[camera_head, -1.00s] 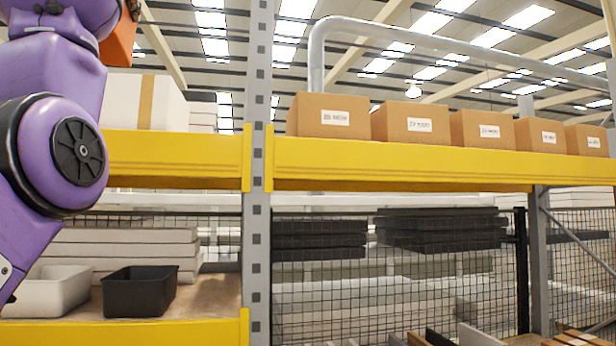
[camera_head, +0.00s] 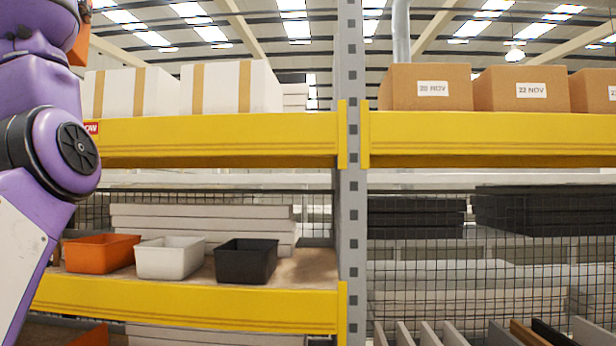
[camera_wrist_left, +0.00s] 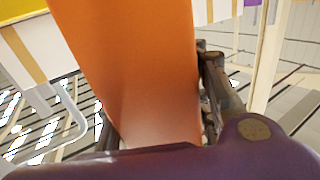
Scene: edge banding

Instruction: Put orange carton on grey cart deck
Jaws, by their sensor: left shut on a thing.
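The orange carton (camera_wrist_left: 130,60) fills the middle of the left wrist view. My left gripper (camera_wrist_left: 158,105) is shut on it, with dark fingers on both sides of it. In the head view only a small orange piece of it (camera_head: 79,45) shows at the upper left, behind my purple left arm, and the left gripper itself is hidden there. The grey cart deck is not in view. My right gripper is not in view.
A yellow-beamed rack (camera_head: 215,142) stands ahead with a grey post (camera_head: 352,200). White boxes (camera_head: 230,88) and brown boxes (camera_head: 425,88) sit on top. Orange (camera_head: 100,254), white (camera_head: 170,259) and black (camera_head: 246,262) bins stand on the lower shelf. Upright boards (camera_head: 500,334) show at lower right.

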